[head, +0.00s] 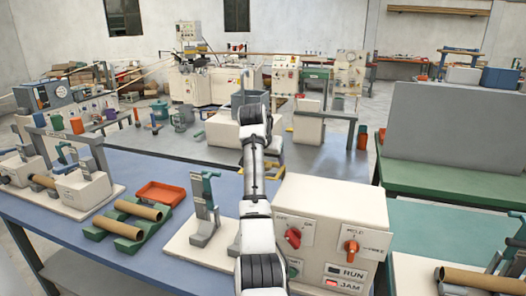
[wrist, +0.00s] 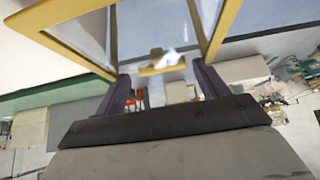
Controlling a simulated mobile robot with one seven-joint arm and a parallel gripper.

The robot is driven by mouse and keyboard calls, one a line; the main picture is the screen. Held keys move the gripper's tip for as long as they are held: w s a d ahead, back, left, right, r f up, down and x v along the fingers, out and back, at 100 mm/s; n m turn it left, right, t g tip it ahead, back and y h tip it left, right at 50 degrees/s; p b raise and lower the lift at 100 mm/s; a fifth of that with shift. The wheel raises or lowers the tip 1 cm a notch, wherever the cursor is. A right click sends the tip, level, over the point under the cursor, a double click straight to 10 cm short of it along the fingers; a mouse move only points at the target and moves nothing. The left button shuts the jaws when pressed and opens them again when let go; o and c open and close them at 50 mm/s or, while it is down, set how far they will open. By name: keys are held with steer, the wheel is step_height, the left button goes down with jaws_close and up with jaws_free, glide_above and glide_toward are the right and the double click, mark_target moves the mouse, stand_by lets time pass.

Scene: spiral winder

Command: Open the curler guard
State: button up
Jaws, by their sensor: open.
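The curler guard, a clear panel in a yellow frame (wrist: 228,22), fills the upper part of the wrist view and stands tilted there. A short yellow bar with a small brown block (wrist: 160,66), like a handle, is at its lower edge. My gripper (wrist: 161,72) is open, with one dark finger to each side of this bar. I cannot tell whether either finger touches it. In the head view my arm covers most of this spot, and only bits of yellow (head: 279,165) show beside it. My gripper's fingers are not clear there.
A cream control box with red and orange knobs (head: 330,235) stands right of my arm. A grey upright panel (head: 455,125) is at the right. The blue bench (head: 150,262) holds cardboard tubes (head: 138,208), an orange tray (head: 161,193) and a teal-handled fixture (head: 207,205).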

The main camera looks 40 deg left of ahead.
steer(key=b+v, duration=0.2)
steer(key=v, duration=0.7)
steer(key=shift+s+d+r, duration=0.1)
steer(key=shift+s+r, duration=0.05)
steer(key=shift+r, duration=0.1)
